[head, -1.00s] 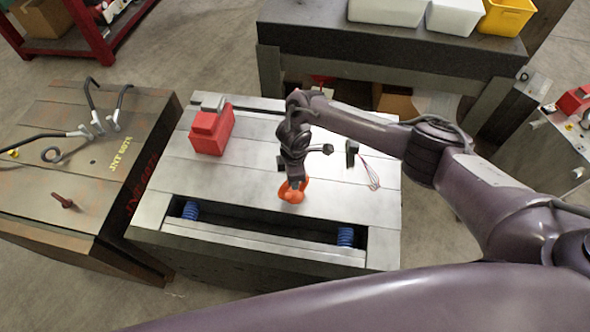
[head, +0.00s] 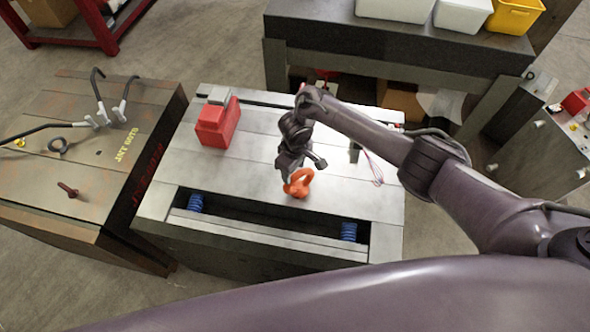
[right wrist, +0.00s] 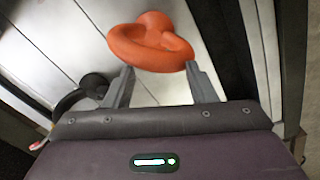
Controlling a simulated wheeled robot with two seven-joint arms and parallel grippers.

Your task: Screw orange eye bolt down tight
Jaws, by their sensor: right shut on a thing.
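The orange eye bolt (head: 299,184) stands on the pale metal top of the middle mould base (head: 240,180), behind its long slot. My right gripper (head: 289,176) reaches down to it from behind and left, tilted. In the right wrist view the eye bolt's ring (right wrist: 150,57) lies at the tips of the two fingers of my right gripper (right wrist: 160,80), which are shut on it. The bolt's shank and thread are hidden, so I cannot tell how it sits against the plate. My left gripper is not in view.
A red box (head: 218,122) stands at the back left of the plate. Blue springs (head: 195,203) sit in the front slot. A dark small part (head: 354,152) and thin wire lie to the right. A rusty mould base (head: 70,150) with hooked bars is on the left.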

